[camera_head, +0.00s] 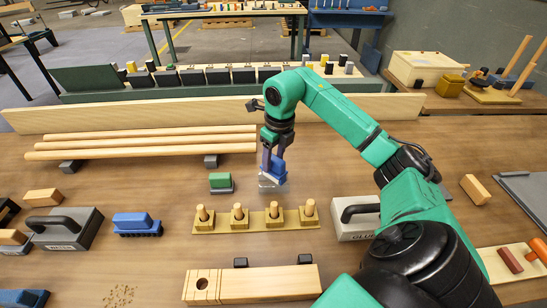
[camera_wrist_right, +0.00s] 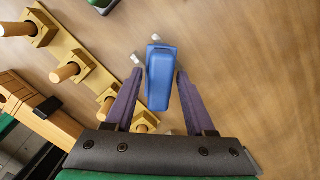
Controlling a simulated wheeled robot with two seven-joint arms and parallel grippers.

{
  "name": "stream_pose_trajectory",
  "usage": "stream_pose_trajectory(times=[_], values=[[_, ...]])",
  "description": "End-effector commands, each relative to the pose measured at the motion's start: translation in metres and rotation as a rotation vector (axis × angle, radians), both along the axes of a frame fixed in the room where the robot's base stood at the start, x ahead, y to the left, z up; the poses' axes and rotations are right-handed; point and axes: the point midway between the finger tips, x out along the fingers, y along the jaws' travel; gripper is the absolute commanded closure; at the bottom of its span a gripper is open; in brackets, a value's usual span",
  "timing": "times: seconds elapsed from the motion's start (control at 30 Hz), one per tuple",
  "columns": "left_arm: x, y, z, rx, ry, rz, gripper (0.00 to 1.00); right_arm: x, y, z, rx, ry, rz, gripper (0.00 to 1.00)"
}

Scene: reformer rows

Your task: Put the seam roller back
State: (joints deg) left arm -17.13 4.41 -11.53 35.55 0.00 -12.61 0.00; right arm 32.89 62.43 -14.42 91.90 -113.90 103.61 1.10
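A small blue-bodied tool (camera_wrist_right: 161,78), which looks like the seam roller, lies between the purple fingertips of my right gripper (camera_wrist_right: 159,74). Thin gaps seem to show beside it, so I cannot tell whether the fingers press on it. In the head view the right gripper (camera_head: 273,152) points down at the table, with the blue tool (camera_head: 279,171) at its fingertips. A grey, shiny piece shows just below the tool. Two small pale bits show beside the tool in the wrist view. My left gripper is not in view.
A wooden rack with several pegs (camera_head: 255,221) stands just in front. A green-topped block (camera_head: 221,182) sits left of the gripper. A blue brush (camera_head: 137,224) and a grey block with a black handle (camera_head: 66,229) stand farther left. Long wooden rods (camera_head: 150,143) lie behind.

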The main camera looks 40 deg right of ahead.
Motion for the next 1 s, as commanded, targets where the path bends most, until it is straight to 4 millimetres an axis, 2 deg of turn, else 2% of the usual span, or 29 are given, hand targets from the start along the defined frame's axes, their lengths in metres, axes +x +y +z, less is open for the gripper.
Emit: stream_pose_trajectory(times=[0.27, 0.43, 0.57, 0.67, 0.83, 1.0], values=[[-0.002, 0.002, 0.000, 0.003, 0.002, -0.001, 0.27, 0.000, 0.000, 0.000, 0.001, 0.000, 0.000, 0.38], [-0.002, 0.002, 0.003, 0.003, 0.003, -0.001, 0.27, 0.000, 0.000, 0.011, 0.000, -0.002, 0.000, 0.38], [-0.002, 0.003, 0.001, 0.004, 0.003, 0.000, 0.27, -0.003, -0.001, 0.036, 0.000, -0.006, 0.000, 0.38], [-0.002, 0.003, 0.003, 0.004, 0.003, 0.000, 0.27, -0.005, -0.001, 0.064, 0.000, -0.008, -0.001, 0.38], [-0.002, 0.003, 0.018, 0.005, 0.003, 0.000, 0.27, -0.012, -0.002, 0.112, -0.003, -0.003, 0.000, 0.38], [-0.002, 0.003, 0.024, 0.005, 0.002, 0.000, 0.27, -0.014, -0.002, 0.126, 0.000, 0.000, -0.001, 0.38]])
